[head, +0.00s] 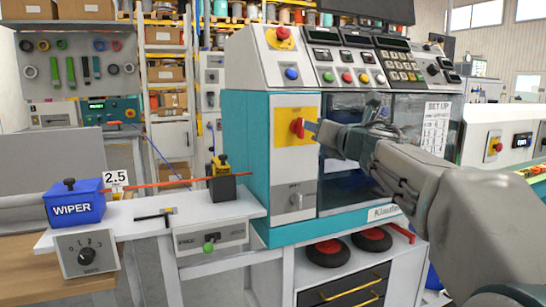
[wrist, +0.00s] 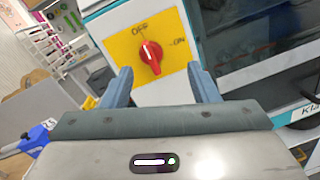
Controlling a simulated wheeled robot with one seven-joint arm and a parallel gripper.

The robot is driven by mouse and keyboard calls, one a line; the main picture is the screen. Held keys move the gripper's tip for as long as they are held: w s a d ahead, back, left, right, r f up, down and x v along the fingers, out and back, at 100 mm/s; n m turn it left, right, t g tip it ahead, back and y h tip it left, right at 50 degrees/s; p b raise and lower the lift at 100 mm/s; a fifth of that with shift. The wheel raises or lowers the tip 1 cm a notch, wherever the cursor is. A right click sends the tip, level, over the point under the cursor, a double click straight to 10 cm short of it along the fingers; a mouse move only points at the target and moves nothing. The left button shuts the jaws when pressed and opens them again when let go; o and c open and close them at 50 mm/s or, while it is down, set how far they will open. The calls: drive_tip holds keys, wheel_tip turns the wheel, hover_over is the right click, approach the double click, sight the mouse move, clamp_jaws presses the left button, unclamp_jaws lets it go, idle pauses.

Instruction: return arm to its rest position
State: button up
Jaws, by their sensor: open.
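My arm reaches in from the right in the head view, and my gripper (head: 314,131) is in front of the machine's left panel, close to a red rotary switch (head: 297,128) on a yellow plate. In the wrist view my gripper (wrist: 157,82) is open, with its two blue-grey fingers apart and nothing between them. The red switch (wrist: 151,56) shows beyond and between the fingertips, apart from them. Its plate (wrist: 128,47) is marked OFF at the top and ON at the right. The knob's white mark points up towards OFF.
The teal and white machine (head: 257,150) stands directly before my gripper. At left, a bench holds a blue WIPER box (head: 75,205), an orange cable (head: 150,184) and a black clamp block (head: 229,188). A drawer cabinet with red and black discs (head: 327,252) is below the machine.

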drive_tip(key=s+d+f+m+g+h+p, duration=0.2)
drive_tip(key=s+d+m+g+h+p, duration=0.25)
drive_tip(key=m, duration=0.65)
drive_tip(key=s+d+f+m+g+h+p, duration=0.1)
drive_tip(key=s+f+m+h+p, duration=0.15)
drive_tip(key=s+m+p, duration=0.6)
drive_tip(key=s+a+f+m+g+y+p, duration=0.1)
drive_tip(key=s+a+f+m+g+p, duration=0.2)
drive_tip(key=s+m, duration=0.5)
drive_tip(key=s+a+f+m+g+y+p, duration=0.2)
drive_tip(key=s+a+f+m+g+p, duration=0.2)
drive_tip(key=s, duration=0.7)
wheel_tip(320, 180, down, 4)
drive_tip(key=a+m+g, duration=0.1)
drive_tip(key=m+g, duration=0.1)
drive_tip(key=m, duration=0.1)
drive_tip(key=shift+m, duration=0.35)
drive_tip(key=shift+r+g, duration=0.15)
drive_tip(key=shift+g, duration=0.1)
